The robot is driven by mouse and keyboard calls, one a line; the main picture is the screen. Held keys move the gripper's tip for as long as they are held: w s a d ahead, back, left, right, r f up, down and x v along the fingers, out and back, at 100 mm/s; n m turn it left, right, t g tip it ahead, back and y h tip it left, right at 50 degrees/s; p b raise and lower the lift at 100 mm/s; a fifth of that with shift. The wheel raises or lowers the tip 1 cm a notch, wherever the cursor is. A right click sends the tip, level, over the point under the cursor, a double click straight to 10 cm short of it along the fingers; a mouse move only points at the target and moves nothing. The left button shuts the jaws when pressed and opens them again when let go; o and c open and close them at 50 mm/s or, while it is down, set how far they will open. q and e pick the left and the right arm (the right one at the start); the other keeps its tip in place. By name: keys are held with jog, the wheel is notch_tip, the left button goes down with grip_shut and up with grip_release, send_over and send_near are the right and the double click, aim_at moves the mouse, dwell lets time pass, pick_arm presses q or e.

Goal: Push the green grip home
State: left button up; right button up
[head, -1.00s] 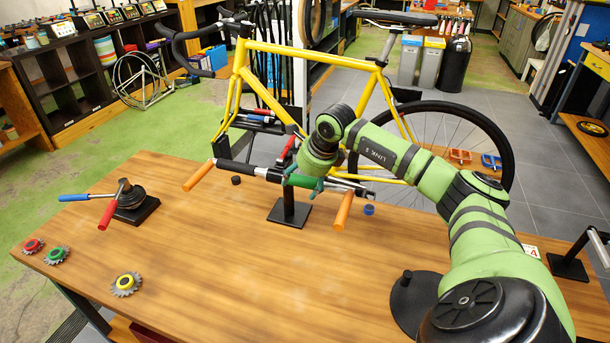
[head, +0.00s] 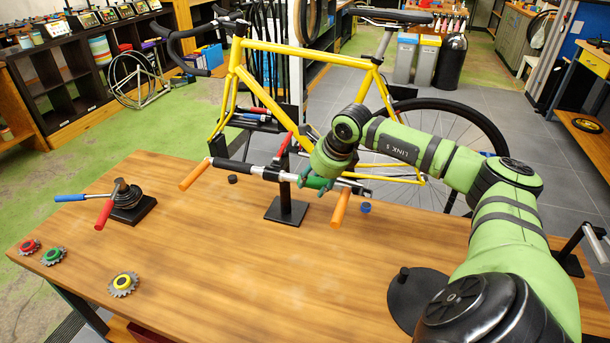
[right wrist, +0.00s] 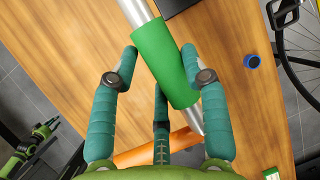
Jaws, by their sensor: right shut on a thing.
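The green grip (head: 316,183) is a short sleeve around a silver bar (head: 346,186) clamped level on a black stand (head: 287,210). In the right wrist view the green grip (right wrist: 165,62) has bare silver bar showing at both ends. My right gripper (head: 315,172) is shut on the green grip; in its wrist view its teal fingers (right wrist: 160,80) lie on either side of it, with a third finger below. A black grip (head: 232,165) is on the bar's left part. My left gripper (right wrist: 48,128) appears only small in the right wrist view; its jaws are unclear.
Orange handles (head: 340,208) (head: 194,174) stick out near both ends of the bar. A blue cap (head: 365,208) and black cap (head: 232,179) lie on the wooden table (head: 220,245). A yellow bicycle (head: 300,53) stands behind. Sprockets (head: 123,284) lie at front left. The front middle is clear.

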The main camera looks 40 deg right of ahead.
jog(key=shift+s+d+f, duration=0.15)
jog(key=shift+s+d, duration=0.25)
jog(key=shift+s, duration=0.4)
jog(key=o, duration=1.2)
jog(key=shift+w, duration=0.1)
jog(key=shift+r, duration=0.2)
jog(key=v, duration=1.1)
jog(key=shift+s+r, duration=0.3)
